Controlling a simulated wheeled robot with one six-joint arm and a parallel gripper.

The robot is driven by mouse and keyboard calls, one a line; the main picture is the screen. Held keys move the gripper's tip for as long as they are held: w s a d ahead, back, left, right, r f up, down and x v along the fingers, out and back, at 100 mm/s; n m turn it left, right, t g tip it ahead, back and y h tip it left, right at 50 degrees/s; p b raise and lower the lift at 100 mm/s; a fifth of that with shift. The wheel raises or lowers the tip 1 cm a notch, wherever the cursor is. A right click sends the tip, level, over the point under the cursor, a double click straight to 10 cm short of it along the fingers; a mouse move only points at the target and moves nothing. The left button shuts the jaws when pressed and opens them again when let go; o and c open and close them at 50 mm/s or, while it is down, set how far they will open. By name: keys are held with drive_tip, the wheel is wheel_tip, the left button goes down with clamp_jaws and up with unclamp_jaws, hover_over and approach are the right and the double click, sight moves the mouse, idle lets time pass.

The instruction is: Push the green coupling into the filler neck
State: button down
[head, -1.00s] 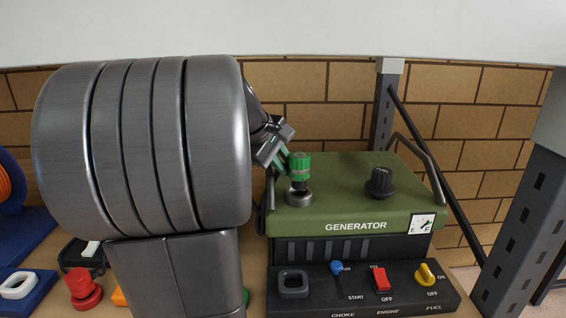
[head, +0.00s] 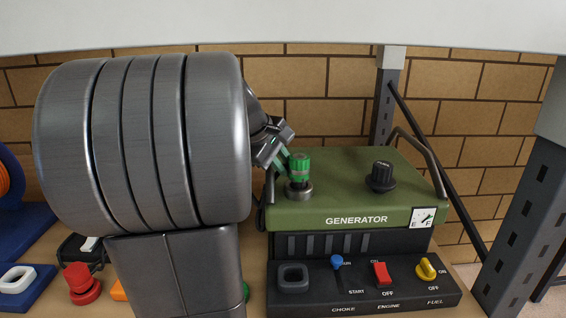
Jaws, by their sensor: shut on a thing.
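The green coupling (head: 300,166) stands upright over the filler neck (head: 299,190), a grey metal ring on top of the green generator (head: 350,210). Its lower end meets the ring; how deep it sits inside cannot be told. My gripper (head: 288,163) comes in from the upper left and is shut on the coupling. My arm's large grey links hide much of the left side and part of the gripper.
A black cap (head: 381,176) stands on the generator top to the right. The control panel (head: 360,290) in front carries a blue lever (head: 337,262), a red switch (head: 381,272) and a yellow knob (head: 427,268). A shelf post (head: 520,230) stands at right. A red knob (head: 81,283) lies at lower left.

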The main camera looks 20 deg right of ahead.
drive_tip(key=shift+f+b, duration=0.3)
drive_tip(key=shift+f, duration=0.2)
drive_tip(key=c, duration=1.3)
unclamp_jaws()
drive_tip(key=v, duration=1.3)
drive_tip(key=shift+a+r, duration=0.2)
drive_tip(key=shift+r, duration=0.15)
